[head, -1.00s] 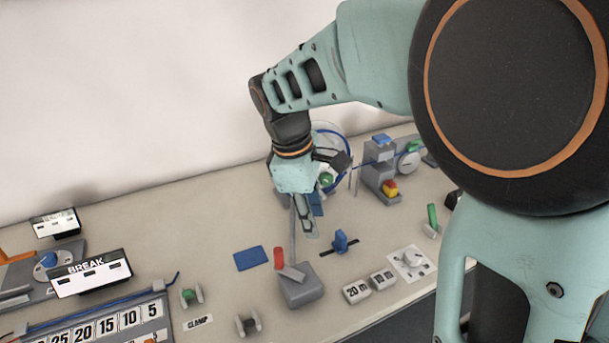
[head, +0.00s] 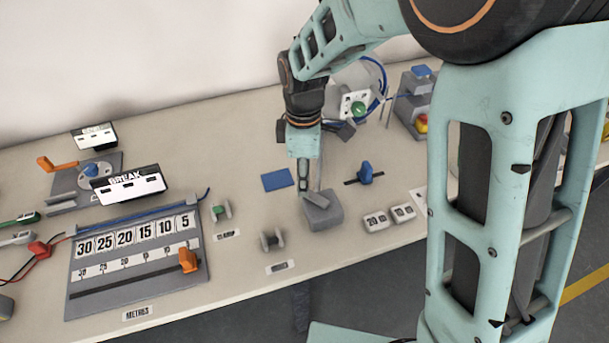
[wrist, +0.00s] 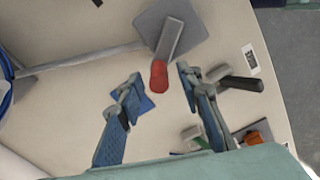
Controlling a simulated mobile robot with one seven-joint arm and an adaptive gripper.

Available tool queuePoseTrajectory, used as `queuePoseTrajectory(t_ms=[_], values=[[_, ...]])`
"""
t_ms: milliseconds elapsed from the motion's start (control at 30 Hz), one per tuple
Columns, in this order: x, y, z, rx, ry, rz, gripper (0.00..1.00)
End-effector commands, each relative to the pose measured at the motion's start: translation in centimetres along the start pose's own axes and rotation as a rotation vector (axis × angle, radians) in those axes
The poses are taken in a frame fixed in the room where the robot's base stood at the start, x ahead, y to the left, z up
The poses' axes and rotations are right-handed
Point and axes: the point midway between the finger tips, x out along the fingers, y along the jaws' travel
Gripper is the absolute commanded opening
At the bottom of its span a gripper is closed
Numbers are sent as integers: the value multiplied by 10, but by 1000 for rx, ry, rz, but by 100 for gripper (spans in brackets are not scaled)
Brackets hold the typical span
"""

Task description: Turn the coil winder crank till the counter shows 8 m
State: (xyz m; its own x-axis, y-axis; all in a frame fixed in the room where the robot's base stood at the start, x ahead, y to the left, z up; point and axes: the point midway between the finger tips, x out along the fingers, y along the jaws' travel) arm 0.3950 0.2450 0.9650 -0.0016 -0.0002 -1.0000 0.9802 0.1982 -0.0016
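The crank is a grey arm with a red knob on a grey box (head: 323,212), near the middle of the bench. In the wrist view the red knob (wrist: 158,76) shows at the end of the grey crank arm (wrist: 169,42). My gripper (wrist: 153,86) is open, with its blue fingers apart on either side of the knob's line; I cannot tell if they touch it. In the head view my gripper (head: 302,182) points down at the crank and hides the knob. A reel with blue cable (head: 372,82) stands behind. I see no readable metre counter.
A blue pad (head: 277,180) lies left of the gripper, and a blue slider knob (head: 365,172) stands right. White tiles (head: 376,221), small spools (head: 271,240), and a numbered metre board (head: 135,230) lie nearby. A BREAK sign (head: 127,184) stands at left.

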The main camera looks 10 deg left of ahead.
Motion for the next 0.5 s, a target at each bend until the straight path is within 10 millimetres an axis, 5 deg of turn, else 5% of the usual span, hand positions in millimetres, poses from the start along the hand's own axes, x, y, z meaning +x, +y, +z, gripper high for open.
queuePoseTrajectory(t_ms=[400,500], values=[[10,0,0,1,0,1,33],[10,0,0,1,0,1,22]])
